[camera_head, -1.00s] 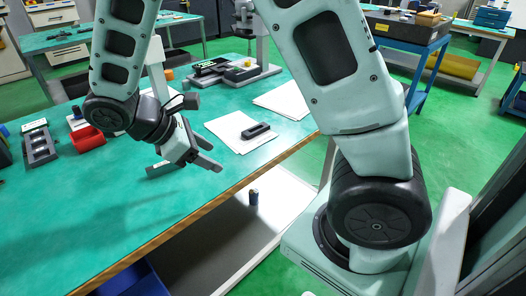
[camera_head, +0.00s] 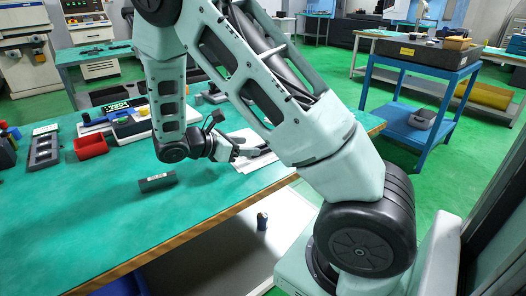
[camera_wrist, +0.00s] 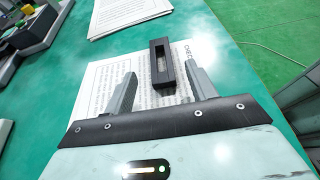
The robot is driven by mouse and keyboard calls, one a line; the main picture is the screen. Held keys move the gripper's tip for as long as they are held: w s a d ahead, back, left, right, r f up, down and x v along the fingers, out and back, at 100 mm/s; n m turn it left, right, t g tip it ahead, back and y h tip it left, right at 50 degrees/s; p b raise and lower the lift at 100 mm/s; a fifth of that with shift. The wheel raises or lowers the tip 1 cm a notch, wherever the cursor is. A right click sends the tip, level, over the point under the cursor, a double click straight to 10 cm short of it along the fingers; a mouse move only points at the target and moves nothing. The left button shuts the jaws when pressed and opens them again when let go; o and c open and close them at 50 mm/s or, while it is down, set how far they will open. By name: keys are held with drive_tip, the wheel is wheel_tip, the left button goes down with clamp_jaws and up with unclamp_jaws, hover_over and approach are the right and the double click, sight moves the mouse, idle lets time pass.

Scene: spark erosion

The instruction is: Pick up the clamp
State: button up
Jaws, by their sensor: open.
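The item that looks like the clamp is a black slotted rectangular frame (camera_wrist: 163,70) on a printed paper sheet (camera_wrist: 110,80) in the wrist view. My gripper (camera_wrist: 161,69) is open; the frame shows between its two grey fingers and reaches past their tips, with clear space on both sides. I cannot tell how far above it the fingers are. In the head view my gripper (camera_head: 256,150) is low over the sheet and hides most of the frame.
A dark block (camera_head: 157,182) stands on the green table (camera_head: 100,215). A red bin (camera_head: 90,146) and a dark slotted tray (camera_head: 43,150) are at left. Another paper stack (camera_wrist: 125,15) lies beyond. The table edge is close on the right.

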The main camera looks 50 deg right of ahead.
sight(261, 146)
drive_tip(key=shift+b+x, duration=0.35)
drive_tip(key=shift+x, duration=2.75)
drive_tip(key=shift+r, duration=0.1)
drive_tip(key=shift+c, duration=0.3)
